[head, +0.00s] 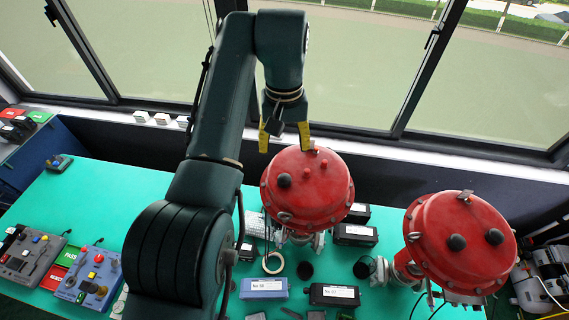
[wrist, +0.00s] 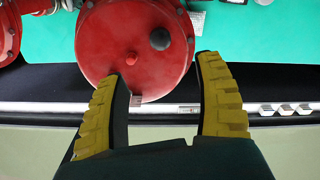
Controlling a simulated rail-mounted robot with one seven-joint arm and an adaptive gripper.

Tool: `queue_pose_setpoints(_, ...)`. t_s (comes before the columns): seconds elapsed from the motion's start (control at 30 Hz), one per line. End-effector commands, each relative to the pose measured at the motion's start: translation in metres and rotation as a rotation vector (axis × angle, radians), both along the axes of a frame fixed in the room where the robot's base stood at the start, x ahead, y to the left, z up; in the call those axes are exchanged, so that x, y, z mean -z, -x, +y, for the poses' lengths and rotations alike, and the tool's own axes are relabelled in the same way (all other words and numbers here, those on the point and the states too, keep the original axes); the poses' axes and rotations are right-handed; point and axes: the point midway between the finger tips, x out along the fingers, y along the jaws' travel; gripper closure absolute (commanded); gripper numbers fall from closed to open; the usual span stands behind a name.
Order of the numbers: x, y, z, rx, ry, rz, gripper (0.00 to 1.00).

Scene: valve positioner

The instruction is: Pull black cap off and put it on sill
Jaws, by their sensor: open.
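The nearer-to-left red round housing (head: 325,190) carries one black cap (head: 284,180) and a small red knob on its face. In the wrist view that black cap (wrist: 160,39) sits on the red housing (wrist: 110,45), between and ahead of my fingertips. The right red housing (head: 455,265) carries two black caps, one on the left (head: 456,242) and one on the right (head: 494,237). My gripper (head: 285,142) is open and empty, its yellow-sided fingers at the window-side edge of the left housing. My gripper (wrist: 162,68) is apart from the cap. The pale sill (head: 420,155) runs below the windows.
Several small white blocks (head: 162,118) stand on the sill at left; the sill between them and the right side looks largely clear. The green table (head: 100,190) holds control boxes, labelled boxes (head: 264,288) and a ring (head: 272,263). Window frames rise behind the sill.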

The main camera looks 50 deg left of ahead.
Motion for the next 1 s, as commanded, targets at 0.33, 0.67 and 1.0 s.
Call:
queue_pose_setpoints(0.33, 0.078, 0.000, -0.001, 0.002, 0.001, 0.001, 0.31)
queue_pose_setpoints(0.67, 0.131, -0.001, 0.000, 0.002, -0.001, -0.002, 0.31)
queue_pose_setpoints(1.0, 0.138, -0.001, 0.000, 0.002, -0.002, -0.003, 0.30)
